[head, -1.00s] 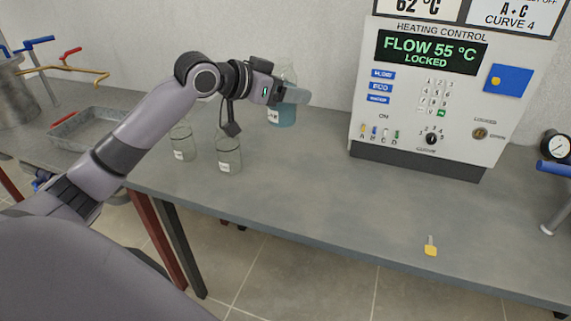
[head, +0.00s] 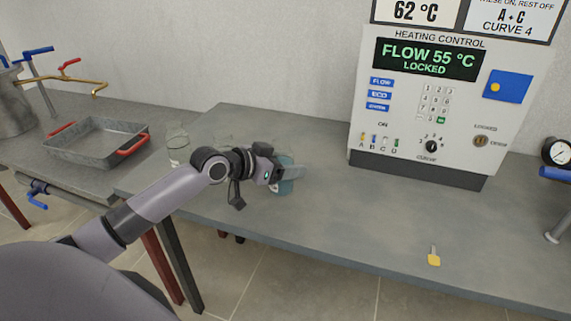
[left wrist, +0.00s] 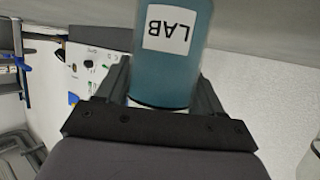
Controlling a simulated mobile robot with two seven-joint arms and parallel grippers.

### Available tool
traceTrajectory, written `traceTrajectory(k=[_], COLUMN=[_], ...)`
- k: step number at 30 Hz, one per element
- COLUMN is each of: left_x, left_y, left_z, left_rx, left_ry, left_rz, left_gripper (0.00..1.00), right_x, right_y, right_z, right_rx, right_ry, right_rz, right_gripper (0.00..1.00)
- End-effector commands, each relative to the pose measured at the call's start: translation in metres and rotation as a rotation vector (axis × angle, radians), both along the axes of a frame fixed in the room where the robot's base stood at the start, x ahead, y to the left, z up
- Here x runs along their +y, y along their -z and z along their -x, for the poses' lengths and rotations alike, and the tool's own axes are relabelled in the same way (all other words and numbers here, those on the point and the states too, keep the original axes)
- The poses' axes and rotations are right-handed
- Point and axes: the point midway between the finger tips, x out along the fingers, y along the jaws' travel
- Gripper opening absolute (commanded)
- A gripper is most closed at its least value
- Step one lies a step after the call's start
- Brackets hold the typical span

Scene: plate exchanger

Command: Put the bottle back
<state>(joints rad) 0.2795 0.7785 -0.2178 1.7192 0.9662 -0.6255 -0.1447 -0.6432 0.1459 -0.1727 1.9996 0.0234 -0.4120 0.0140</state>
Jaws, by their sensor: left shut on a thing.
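A bottle of blue liquid (head: 285,187) is partly hidden behind my left gripper (head: 290,173), over the table near its front edge. In the left wrist view the bottle (left wrist: 172,65) stands between the two dark fingers of my left gripper (left wrist: 163,88), which is shut on it. Its white LAB label appears upside down there. I cannot tell whether the bottle's base touches the table. A clear glass bottle (head: 178,146) stands left of my arm; another is mostly hidden behind my wrist. My right gripper is not in view.
The heating control cabinet (head: 425,110) stands at the back right. A yellow key (head: 434,257) lies near the front edge. A metal tray with red handles (head: 95,150) sits on the left bench. The table (head: 350,215) between my gripper and the key is clear.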

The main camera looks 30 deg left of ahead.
Motion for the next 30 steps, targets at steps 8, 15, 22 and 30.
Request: traceTrajectory(k=[8, 15, 22, 30], left_x=[0.0, 0.0, 0.0, 0.01], left_y=[0.0, 0.001, -0.003, -0.013], left_z=[-0.001, 0.0, 0.0, 0.027], left_rx=[-0.004, -0.001, -0.002, -0.001], left_ry=[-0.001, 0.0, 0.0, 0.001], left_rz=[0.0, -0.001, 0.0, -0.005], left_gripper=[0.37, 0.93, 0.93, 0.93], right_x=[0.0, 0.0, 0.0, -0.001], right_y=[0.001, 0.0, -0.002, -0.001], right_z=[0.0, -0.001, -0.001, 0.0], right_rx=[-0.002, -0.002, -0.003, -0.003], right_ry=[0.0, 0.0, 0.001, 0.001], right_rz=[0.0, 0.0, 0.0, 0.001], right_gripper=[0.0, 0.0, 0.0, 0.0])
